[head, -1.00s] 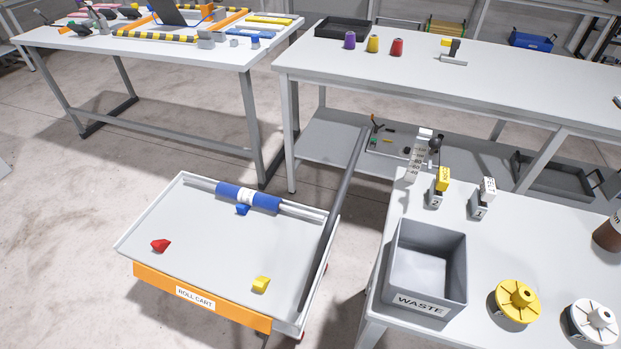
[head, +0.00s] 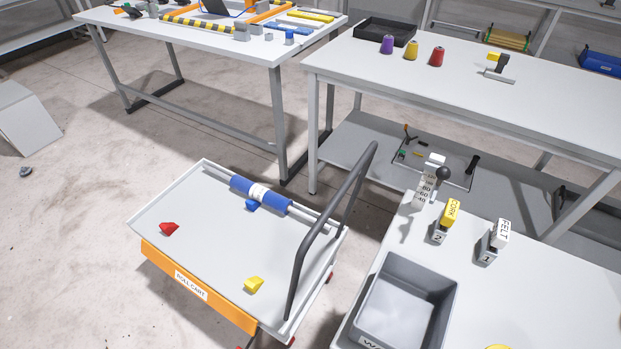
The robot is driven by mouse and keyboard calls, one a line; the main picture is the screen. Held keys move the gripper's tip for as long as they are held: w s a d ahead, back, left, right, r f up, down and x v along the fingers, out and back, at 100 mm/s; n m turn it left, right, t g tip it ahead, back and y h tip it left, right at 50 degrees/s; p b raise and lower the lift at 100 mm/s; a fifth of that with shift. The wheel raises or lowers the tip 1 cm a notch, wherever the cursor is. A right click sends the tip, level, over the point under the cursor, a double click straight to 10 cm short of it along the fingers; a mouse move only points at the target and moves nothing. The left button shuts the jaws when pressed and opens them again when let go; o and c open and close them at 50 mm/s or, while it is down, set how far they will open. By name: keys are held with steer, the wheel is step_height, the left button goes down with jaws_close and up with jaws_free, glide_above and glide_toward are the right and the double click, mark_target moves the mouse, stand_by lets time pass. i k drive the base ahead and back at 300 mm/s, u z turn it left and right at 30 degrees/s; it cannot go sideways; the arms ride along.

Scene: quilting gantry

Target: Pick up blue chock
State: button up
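The blue chock (head: 252,205) is a small block on the roll cart's tray, close against the near side of a blue roll with a white band (head: 262,195). The roll cart (head: 205,255) is a white tray with an orange front panel. My gripper is not in view.
The cart's dark handle (head: 318,230) rises on its right side. A grey waste bin (head: 405,305) stands on the white table at right. Workbenches stand behind, one bearing purple (head: 387,44), yellow and red cones.

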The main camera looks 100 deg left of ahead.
mark_target(251, 204)
steer(key=u, duration=0.2)
steer(key=k, duration=2.8)
steer(key=u, duration=2.15)
steer(key=i, duration=1.05)
